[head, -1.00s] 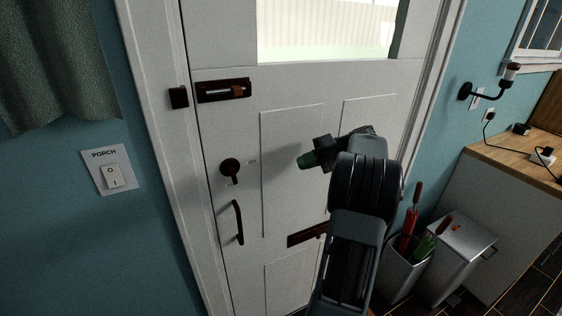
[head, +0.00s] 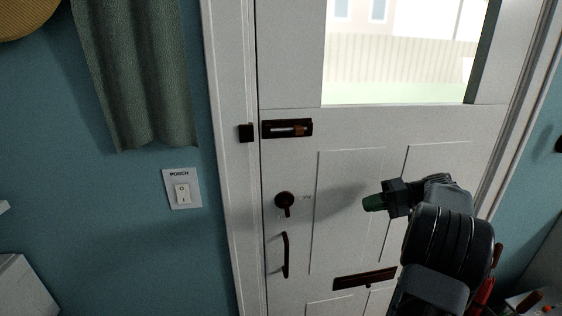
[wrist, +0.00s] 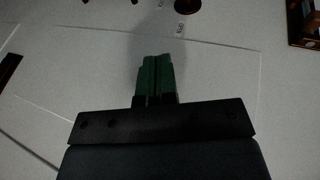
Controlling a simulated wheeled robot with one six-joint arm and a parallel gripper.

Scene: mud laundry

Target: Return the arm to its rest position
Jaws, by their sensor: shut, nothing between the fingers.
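My gripper (head: 373,203) is in front of the white door (head: 360,130), pointing left in the head view. Its green fingers are together and hold nothing. In the wrist view, my gripper (wrist: 156,62) shows the green fingertips side by side against the white door surface. My arm is folded in the lower right of the head view. The fingers look apart from the door, though the exact distance is hard to tell.
The door has a dark slide bolt (head: 287,129), a turn knob (head: 285,200), a pull handle (head: 285,255) and a mail slot (head: 364,279). A porch switch (head: 182,189) and a green curtain (head: 135,75) are on the blue wall. Red-handled items (head: 482,292) stand at lower right.

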